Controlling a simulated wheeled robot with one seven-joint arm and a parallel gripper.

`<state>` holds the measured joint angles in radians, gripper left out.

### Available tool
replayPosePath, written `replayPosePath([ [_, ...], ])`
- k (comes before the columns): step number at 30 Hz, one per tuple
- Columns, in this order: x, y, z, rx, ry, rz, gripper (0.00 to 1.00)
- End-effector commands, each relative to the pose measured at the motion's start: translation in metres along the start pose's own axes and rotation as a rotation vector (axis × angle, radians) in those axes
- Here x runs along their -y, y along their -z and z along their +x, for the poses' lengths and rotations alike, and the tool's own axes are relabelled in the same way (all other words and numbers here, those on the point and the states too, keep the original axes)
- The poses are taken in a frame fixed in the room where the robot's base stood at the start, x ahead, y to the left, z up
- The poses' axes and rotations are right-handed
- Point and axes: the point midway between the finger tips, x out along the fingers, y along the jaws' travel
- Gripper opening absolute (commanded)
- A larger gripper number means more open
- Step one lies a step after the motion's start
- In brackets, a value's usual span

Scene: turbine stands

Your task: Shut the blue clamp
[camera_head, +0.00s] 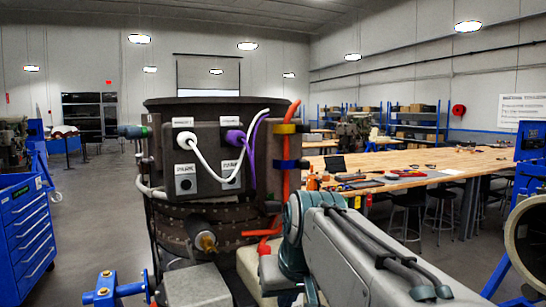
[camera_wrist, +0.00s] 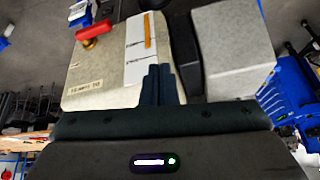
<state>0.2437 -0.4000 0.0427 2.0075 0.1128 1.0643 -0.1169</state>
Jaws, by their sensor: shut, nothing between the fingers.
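The blue clamp (camera_head: 291,164) sits around the orange hose (camera_head: 286,185) on the right side of the dark turbine housing (camera_head: 200,108), below a yellow clamp (camera_head: 284,128). It is too small to tell whether the blue clamp is open or shut. My gripper (camera_wrist: 159,70) shows in the wrist view with its dark fingers together and empty, over a beige labelled panel. In the head view my arm fills the lower right, and I cannot make out the fingers. I cannot make out the blue clamp in the wrist view.
White and purple cables (camera_head: 233,138) plug into the box on the housing. A wooden workbench (camera_head: 420,172) with tools stands right. A blue tool cabinet (camera_head: 26,232) stands left. The wrist view shows a red handle (camera_wrist: 94,33) on the beige panel (camera_wrist: 110,70) and a grey block (camera_wrist: 233,48).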

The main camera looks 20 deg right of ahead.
Motion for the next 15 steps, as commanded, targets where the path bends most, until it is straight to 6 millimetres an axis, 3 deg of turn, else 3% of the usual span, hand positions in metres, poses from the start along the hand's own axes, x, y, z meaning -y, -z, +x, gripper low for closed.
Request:
replayPosePath([
  [1,-0.01,0.027,-0.024,-0.039,-0.007,0.018,0.0],
  [6,-0.037,0.095,-0.095,-0.159,-0.023,0.044,0.0],
  [10,-0.057,0.132,-0.148,-0.243,-0.041,0.047,0.0],
  [15,-0.074,0.16,-0.199,-0.322,-0.063,0.04,0.0],
])
